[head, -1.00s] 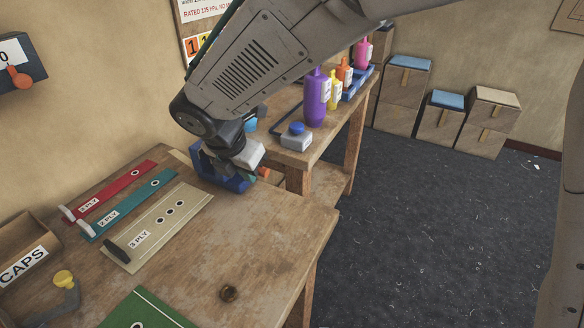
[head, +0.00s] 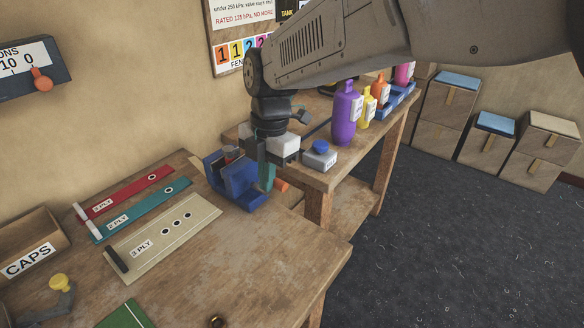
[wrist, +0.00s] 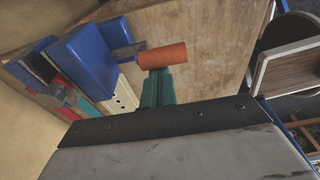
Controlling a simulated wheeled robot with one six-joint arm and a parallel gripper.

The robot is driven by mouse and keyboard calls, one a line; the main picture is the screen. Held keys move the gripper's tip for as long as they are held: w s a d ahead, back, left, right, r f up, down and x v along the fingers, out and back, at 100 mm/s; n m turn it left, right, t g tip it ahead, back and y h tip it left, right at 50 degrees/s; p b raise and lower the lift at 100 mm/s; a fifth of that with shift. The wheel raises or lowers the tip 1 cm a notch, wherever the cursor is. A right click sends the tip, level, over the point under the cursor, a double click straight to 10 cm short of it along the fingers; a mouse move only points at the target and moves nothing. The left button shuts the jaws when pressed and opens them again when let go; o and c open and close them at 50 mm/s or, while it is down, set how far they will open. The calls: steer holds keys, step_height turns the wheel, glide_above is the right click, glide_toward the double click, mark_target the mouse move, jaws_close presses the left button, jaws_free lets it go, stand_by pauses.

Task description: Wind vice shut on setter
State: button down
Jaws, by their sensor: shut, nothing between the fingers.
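The blue vice (head: 237,184) stands at the far right corner of the workbench (head: 260,245). Its orange handle (head: 281,185) sticks out on the right side, and the handle shows larger in the wrist view (wrist: 165,54). My gripper (head: 267,182) points down just right of the vice body, by the handle. Its green fingers (wrist: 156,84) are shut and empty, with tips close to the handle; I cannot tell whether they touch it. Something reddish shows by the vice jaws (head: 231,157), but I cannot make out a setter there. The gripper's palm hides much of the wrist view.
Red, teal and cream ply strips (head: 165,236) lie left of the vice. A CAPS box (head: 32,248) and a yellow-knobbed tool (head: 60,285) are at the left. A second bench holds a purple bottle (head: 345,115) and a blue-capped container (head: 319,156). Dark floor lies right.

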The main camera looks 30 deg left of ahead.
steer(key=shift+w, duration=0.15)
stand_by(0.4)
step_height(320, 180, up, 10)
steer(key=w, duration=0.2)
steer(key=shift+w+d+f, duration=0.15)
steer(key=shift+d, duration=0.05)
